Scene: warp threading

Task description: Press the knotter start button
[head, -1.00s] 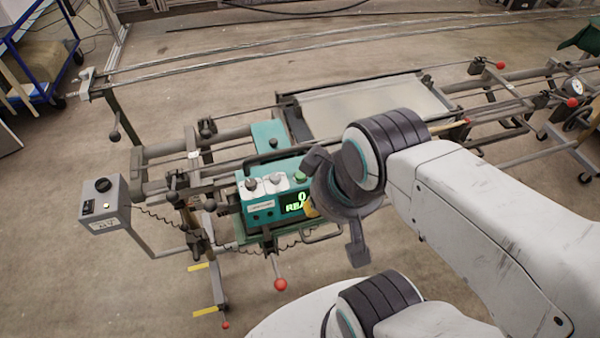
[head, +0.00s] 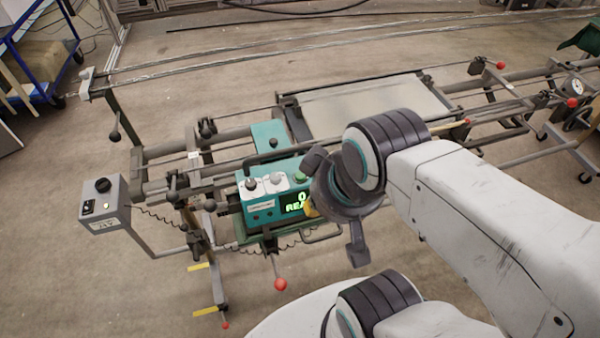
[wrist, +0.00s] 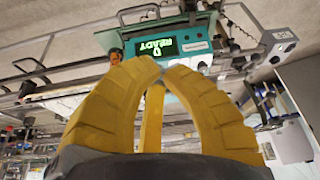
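The knotter (head: 262,213) is a teal box on the frame, left of my gripper in the head view. Its lit display (head: 297,203) shows "0" and "REA"; in the wrist view the display (wrist: 160,46) reads "0 READY" upside down. A green button (head: 300,177) sits on its top right, beside two pale knobs, partly hidden by my wrist. Which control is the start button is not labelled legibly. My gripper (wrist: 165,69) has yellow fingers whose tips meet, with nothing between them, in front of the knotter. In the head view only a little yellow shows beside the display.
A grey control box (head: 104,204) on a post stands left of the knotter. Rails and a pale flat panel (head: 365,105) lie behind. A red-knobbed lever (head: 280,284) sticks out in front. Bare floor is open at front left.

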